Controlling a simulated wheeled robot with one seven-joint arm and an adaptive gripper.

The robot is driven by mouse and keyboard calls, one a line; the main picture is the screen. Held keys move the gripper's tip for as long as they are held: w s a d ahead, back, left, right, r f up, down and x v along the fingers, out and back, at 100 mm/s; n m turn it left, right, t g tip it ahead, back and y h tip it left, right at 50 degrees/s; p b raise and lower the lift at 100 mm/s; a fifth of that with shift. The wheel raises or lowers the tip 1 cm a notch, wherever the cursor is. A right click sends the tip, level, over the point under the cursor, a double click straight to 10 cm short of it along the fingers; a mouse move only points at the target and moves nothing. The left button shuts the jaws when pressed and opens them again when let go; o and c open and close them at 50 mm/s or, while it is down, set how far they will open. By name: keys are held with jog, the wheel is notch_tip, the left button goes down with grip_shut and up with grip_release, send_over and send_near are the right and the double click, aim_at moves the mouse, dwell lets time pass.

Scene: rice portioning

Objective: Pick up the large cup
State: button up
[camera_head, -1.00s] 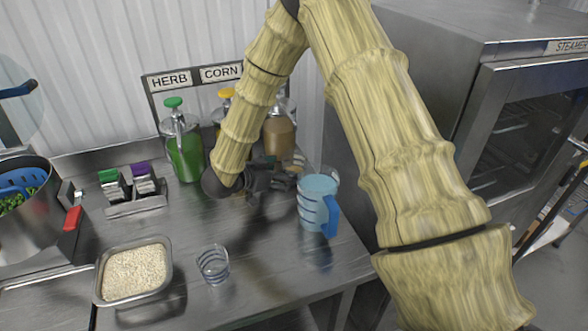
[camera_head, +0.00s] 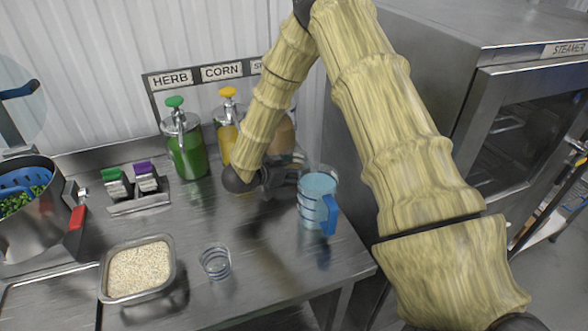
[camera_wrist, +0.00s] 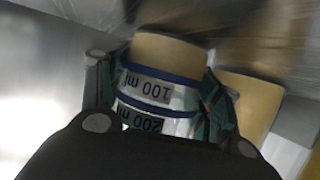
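The large cup (camera_head: 312,207) is a clear measuring jug with blue bands and a blue handle on its right, standing upright on the steel counter. Its inside looks pale blue. My gripper (camera_head: 292,178) is at its left, close behind it; the fingertips are partly hidden in the head view. In the wrist view, the large cup (camera_wrist: 165,97) shows blue bands and 100 ml and 200 ml labels. It lies between the spread fingers of my gripper (camera_wrist: 160,95). The fingers look open; contact with the cup's sides cannot be made out.
A small clear cup (camera_head: 216,263) and a rice tray (camera_head: 172,278) stand front left. Green (camera_head: 187,153) and yellow (camera_head: 227,135) dispensers stand at the back; a tan one (camera_head: 285,135) is partly behind my arm. The counter's right edge is near the large cup, beside the steamer (camera_head: 450,60).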

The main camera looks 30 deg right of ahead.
jog(key=c, duration=0.4)
jog(key=shift+c, duration=0.2)
jog(key=shift+r, duration=0.2)
